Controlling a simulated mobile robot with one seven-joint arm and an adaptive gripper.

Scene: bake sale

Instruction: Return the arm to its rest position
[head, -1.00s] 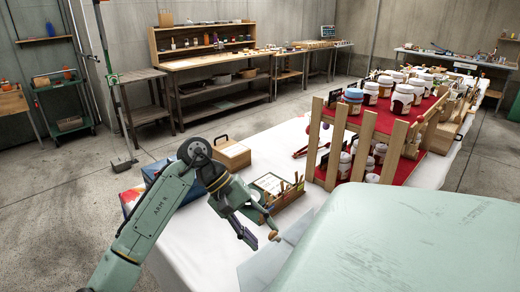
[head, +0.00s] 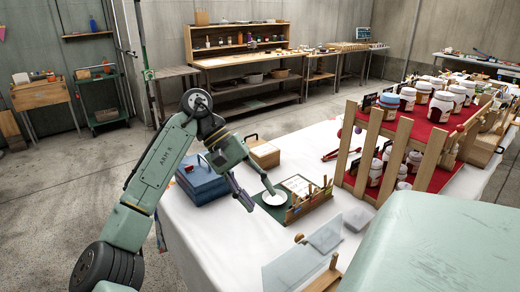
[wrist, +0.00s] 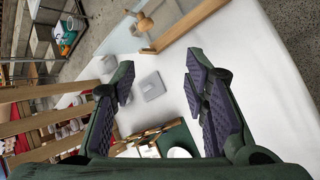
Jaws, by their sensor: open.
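My gripper (head: 256,197) is at the end of my raised arm, over the left part of the white-clothed table (head: 215,240) in the head view. Its two fingers are spread apart, with dark purple ridged pads. In the wrist view my gripper (wrist: 160,75) is open, with only the cloth and a small grey square thing (wrist: 152,87) showing beyond and between the fingers. Nothing is held. My arm is bent at the elbow, with the hand hanging forward and down.
A blue box (head: 203,182) stands left of my gripper. A green tray (head: 270,212) with a white round dish (head: 275,199) lies just beyond it. A wooden rack of jars (head: 398,140) stands to the right. Clear panels (head: 292,268) stand on the near edge.

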